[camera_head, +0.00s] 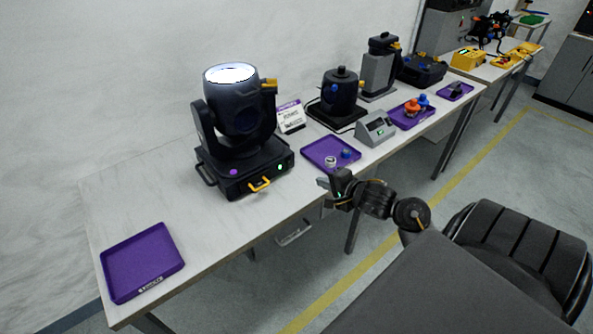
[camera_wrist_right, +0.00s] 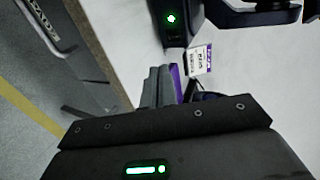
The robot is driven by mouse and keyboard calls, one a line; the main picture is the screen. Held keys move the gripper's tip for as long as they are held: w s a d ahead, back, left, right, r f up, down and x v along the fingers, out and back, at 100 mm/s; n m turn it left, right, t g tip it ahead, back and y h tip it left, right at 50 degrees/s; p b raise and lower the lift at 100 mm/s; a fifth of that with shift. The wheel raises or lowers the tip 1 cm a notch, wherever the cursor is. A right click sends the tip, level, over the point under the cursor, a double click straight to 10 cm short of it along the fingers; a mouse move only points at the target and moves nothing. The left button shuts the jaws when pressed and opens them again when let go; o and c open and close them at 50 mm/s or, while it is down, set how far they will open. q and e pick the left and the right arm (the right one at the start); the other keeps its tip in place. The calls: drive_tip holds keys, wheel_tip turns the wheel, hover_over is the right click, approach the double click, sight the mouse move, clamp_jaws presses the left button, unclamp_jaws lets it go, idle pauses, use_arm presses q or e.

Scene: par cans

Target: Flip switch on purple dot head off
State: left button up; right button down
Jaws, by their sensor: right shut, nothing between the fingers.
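The purple dot head (camera_head: 236,110) is a black moving-head lamp on the white table, with its round lens facing up and glowing white. A purple dot (camera_head: 233,172) and a lit green light (camera_head: 280,167) are on its base front. A yellow lever-like part (camera_head: 260,184) sticks out between them; whether it is the switch I cannot tell. My right gripper (camera_head: 323,183) is shut and empty, to the right of the base and apart from it. In the right wrist view, its fingers (camera_wrist_right: 158,86) point toward a black base (camera_wrist_right: 174,22) with a green light.
An empty purple tray (camera_head: 142,262) lies at the table's near left. Another purple tray (camera_head: 331,153) with small parts lies behind my right gripper. A label card (camera_head: 290,116), a black pot-like device (camera_head: 341,92) and a grey meter box (camera_head: 376,128) stand farther along.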

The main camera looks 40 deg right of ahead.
drive_tip(key=shift+w, duration=0.1)
drive_tip(key=b, duration=0.3)
approach(289, 163)
drive_tip(key=w+f, duration=0.4)
drive_tip(key=f, duration=0.1)
drive_tip(key=shift+d, duration=0.1)
drive_tip(key=shift+w, duration=0.75)
